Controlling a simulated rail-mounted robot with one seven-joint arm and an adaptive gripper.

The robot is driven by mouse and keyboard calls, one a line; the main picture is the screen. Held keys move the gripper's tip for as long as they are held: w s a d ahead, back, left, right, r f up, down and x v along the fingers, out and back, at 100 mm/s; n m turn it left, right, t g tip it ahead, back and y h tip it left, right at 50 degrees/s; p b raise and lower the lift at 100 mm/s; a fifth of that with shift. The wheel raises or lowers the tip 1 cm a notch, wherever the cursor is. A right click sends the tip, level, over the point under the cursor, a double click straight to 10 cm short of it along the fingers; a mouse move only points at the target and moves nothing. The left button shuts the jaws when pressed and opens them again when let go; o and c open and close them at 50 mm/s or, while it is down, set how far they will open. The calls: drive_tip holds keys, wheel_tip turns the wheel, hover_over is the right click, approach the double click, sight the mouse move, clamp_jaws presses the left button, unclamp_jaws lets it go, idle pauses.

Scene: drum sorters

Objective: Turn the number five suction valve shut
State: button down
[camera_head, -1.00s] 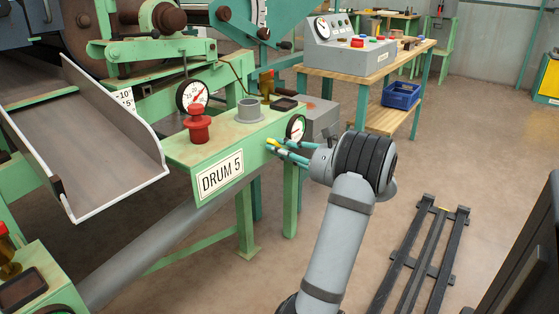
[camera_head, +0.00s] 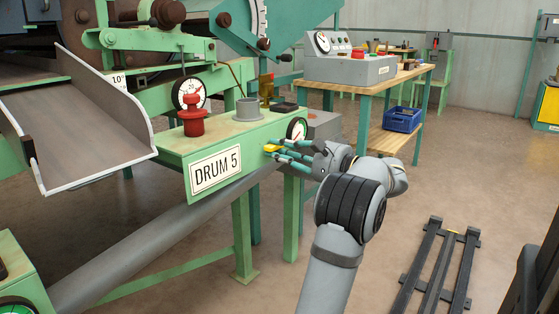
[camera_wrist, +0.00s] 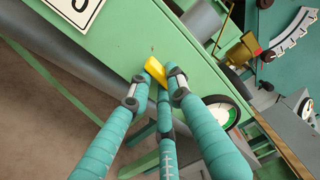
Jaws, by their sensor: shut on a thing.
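The green box labelled DRUM 5 (camera_head: 238,145) stands at the middle left. A yellow handle (camera_head: 270,148), which looks like the suction valve's lever, sits on its front face near the right end. My gripper (camera_head: 279,152) has teal fingers shut on this handle. In the wrist view the handle (camera_wrist: 155,70) shows between the fingertips (camera_wrist: 155,87), tilted against the green panel. The fingers hide part of the handle and its pivot. A round gauge (camera_head: 296,129) is on the box just right of the handle, and partly shows in the wrist view (camera_wrist: 222,112).
A red knob (camera_head: 193,122), a grey cup-like fitting (camera_head: 248,109) and a second gauge (camera_head: 189,93) are on or behind the box top. A metal chute (camera_head: 85,135) is at left. A wooden bench (camera_head: 345,76) stands behind. Dark rails (camera_head: 436,270) lie on the floor at right.

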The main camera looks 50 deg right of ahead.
drive_tip(key=shift+n, duration=0.3)
idle(0.4)
drive_tip(key=c, duration=1.7)
unclamp_jaws()
drive_tip(key=shift+o, duration=0.6)
drive_tip(key=s, duration=1.2)
drive_tip(key=shift+d, duration=0.2)
